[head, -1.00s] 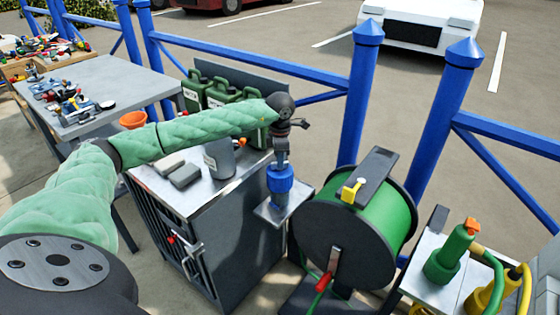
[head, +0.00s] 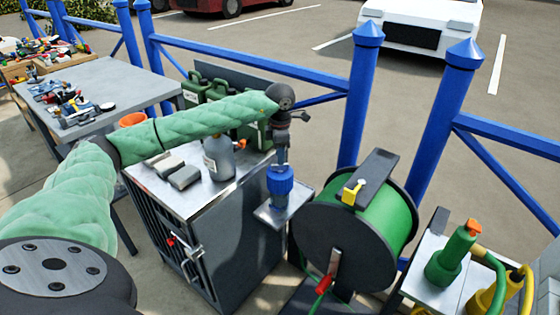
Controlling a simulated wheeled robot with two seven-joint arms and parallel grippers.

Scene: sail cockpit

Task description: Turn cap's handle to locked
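A blue ribbed cap-like fitting (head: 281,181) stands upright on a small metal shelf (head: 268,214) at the right side of the grey cabinet. I take it for the cap; its handle and any lock marks are too small or hidden to make out. My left gripper (head: 282,162) points down from the green-sleeved arm, right above the blue fitting. Its fingertips are tiny and dark here, and I cannot tell whether they touch the fitting or are open or shut. My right gripper is out of view.
The cabinet (head: 235,235) has a grey bottle (head: 217,158) and grey blocks (head: 184,177) on top, with green canisters (head: 196,92) behind. A green hose reel (head: 345,235) stands close on the right. Blue railing posts (head: 361,100) rise behind.

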